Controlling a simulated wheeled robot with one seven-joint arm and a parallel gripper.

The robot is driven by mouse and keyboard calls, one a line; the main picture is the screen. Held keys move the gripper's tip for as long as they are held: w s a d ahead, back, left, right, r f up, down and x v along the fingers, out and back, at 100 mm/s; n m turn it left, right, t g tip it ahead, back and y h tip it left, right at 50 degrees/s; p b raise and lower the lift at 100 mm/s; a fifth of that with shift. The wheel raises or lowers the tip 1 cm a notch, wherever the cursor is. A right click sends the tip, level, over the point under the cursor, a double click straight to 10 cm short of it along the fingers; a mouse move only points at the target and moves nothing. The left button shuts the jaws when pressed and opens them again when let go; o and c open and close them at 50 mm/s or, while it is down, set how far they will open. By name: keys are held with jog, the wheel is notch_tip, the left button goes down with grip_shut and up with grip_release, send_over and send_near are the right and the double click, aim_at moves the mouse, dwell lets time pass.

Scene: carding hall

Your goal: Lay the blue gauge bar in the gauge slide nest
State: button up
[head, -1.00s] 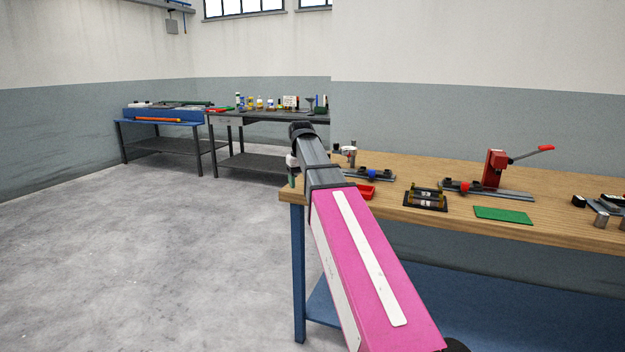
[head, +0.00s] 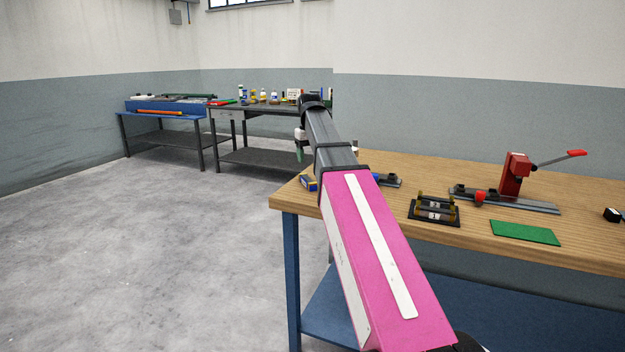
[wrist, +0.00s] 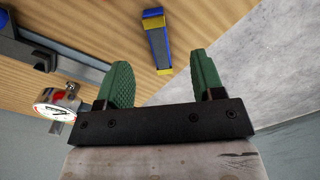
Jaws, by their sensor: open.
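The blue gauge bar (wrist: 158,42), blue with yellow ends, lies on the wooden bench near its left end. It also shows in the head view (head: 309,183), just left of my arm. My gripper (wrist: 160,72) is open and empty, its green fingers apart, with the bar beyond the gap between them and not touching. In the head view my gripper (head: 300,153) hangs over the bench's left end. A dark slide with a blue knob (head: 386,180) is partly hidden behind my arm. Another slide has a red knob (head: 480,198). I cannot tell which holds the gauge slide nest.
A dial gauge (wrist: 58,98) stands left of the fingers in the wrist view. A black fixture with bars (head: 435,209), a green mat (head: 525,233) and a red lever press (head: 515,175) stand along the wooden bench (head: 400,232). The floor at left is clear.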

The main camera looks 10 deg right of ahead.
jog(key=shift+w+d+f, duration=0.1)
jog(key=shift+d+f, duration=0.05)
jog(key=shift+f, duration=0.25)
send_over(312, 183)
jog(key=f, duration=0.4)
jog(key=shift+w+a+f, duration=0.15)
jog(key=shift+a+f, duration=0.05)
jog(key=shift+f, duration=0.2)
jog(key=shift+d+f, duration=0.15)
jog(key=shift+f, duration=1.15)
jog(key=shift+d+f, duration=0.15)
jog(key=shift+f, duration=1.15)
jog(key=c, duration=1.1)
grip_shut()
jog(key=shift+r, duration=0.15)
